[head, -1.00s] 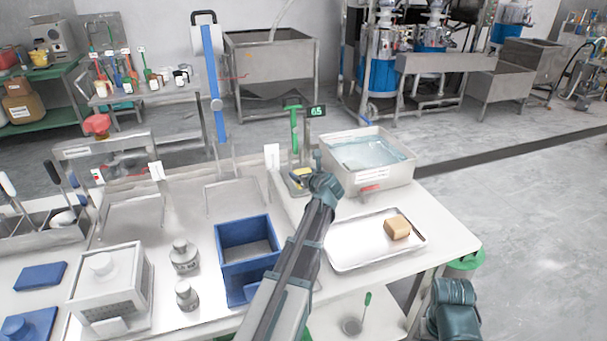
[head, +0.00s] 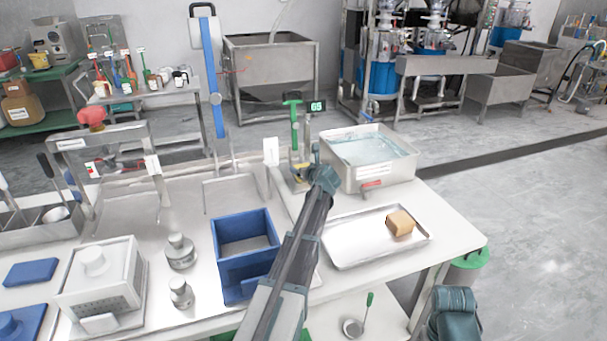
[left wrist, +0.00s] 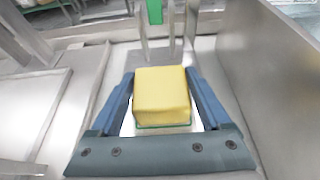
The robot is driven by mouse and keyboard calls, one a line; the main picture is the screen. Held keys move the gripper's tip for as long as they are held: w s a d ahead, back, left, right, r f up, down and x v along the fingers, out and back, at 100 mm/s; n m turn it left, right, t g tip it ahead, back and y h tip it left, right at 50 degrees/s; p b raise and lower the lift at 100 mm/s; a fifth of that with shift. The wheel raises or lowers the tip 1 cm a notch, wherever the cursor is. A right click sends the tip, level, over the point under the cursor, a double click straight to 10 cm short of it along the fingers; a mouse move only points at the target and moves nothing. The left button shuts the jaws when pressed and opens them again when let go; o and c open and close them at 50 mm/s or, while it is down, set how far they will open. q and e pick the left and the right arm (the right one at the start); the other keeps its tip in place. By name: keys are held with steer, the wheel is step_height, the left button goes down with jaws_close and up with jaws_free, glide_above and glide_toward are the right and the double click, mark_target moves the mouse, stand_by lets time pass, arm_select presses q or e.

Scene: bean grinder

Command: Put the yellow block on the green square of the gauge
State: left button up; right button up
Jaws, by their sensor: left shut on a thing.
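The yellow block (left wrist: 162,92) sits between the two blue fingers of my left gripper (left wrist: 161,98), which is shut on it. In the head view the yellow block (head: 301,167) is a small patch at the gauge's foot, partly hidden by my left gripper (head: 311,169). The gauge (head: 308,130) is an upright stand with a green handle and a small lit display. A thin green edge of the green square (left wrist: 163,127) shows just below the block in the left wrist view; the rest is hidden. I cannot tell whether the block touches it.
A metal basin of water (head: 349,178) stands right of the gauge. A steel tray (head: 348,252) with a tan block (head: 400,223) lies in front of it. A blue bin (head: 243,267) stands left of my arm. A metal wall (left wrist: 250,75) rises close right of the gripper.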

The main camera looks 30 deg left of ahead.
arm_select(q)
steer(key=shift+r, duration=0.15)
steer(key=o, duration=1.4)
steer(key=shift+c, duration=0.2)
steer(key=shift+s+r, duration=0.1)
steer(key=p+v, duration=0.4)
steer(key=v, duration=0.8)
steer(key=shift+p, duration=0.35)
